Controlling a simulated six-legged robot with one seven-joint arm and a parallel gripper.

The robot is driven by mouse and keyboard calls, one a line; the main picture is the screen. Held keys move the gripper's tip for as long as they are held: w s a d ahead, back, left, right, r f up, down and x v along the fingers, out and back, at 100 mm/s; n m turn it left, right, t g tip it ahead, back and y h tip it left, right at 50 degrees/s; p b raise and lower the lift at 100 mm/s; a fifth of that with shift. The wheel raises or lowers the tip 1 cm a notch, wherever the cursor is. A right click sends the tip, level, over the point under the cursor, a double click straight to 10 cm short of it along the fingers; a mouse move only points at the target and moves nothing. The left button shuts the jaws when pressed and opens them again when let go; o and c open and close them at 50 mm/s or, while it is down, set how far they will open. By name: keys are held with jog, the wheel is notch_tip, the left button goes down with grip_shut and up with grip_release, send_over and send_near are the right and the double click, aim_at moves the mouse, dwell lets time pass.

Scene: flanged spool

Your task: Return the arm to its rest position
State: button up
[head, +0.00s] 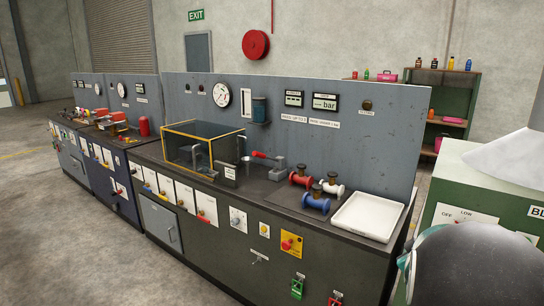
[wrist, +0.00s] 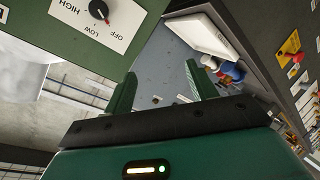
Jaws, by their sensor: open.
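My gripper (wrist: 158,92) shows in the wrist view with its two green fingers apart and nothing between them. It is clear of the bench and its spools. In the head view a rounded dark part of my own arm fills the lower right corner, and the fingers are not visible there. Flanged spools stand on the bench top: a red one (head: 301,178), a white one (head: 333,188) and a blue one (head: 315,201). The blue spool also shows in the wrist view (wrist: 232,72).
A white tray (head: 367,216) lies at the bench's right end. A clear box with yellow edges (head: 203,145) stands left of the spools. A green cabinet with a dial (head: 460,205) stands at the right, near my arm. Open floor lies at the left.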

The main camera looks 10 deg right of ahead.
jog(key=s+a+r+g+y, duration=0.1)
jog(key=s+a+r+y, duration=0.1)
jog(key=a, duration=0.7)
jog(key=s+a+r+m+y, duration=0.1)
jog(key=s+a+r+y, duration=0.15)
jog(key=a, duration=0.55)
jog(key=s+a+r+g+y, duration=0.1)
jog(key=s+a+y, duration=0.15)
jog(key=a, duration=0.65)
jog(key=s+a+g+y, duration=0.2)
jog(key=s+a+g, duration=0.1)
jog(key=s+a, duration=0.9)
jog(key=shift+s+m, duration=0.3)
jog(key=shift+s, duration=0.95)
jog(key=c, duration=0.5)
jog(key=shift+o, duration=0.2)
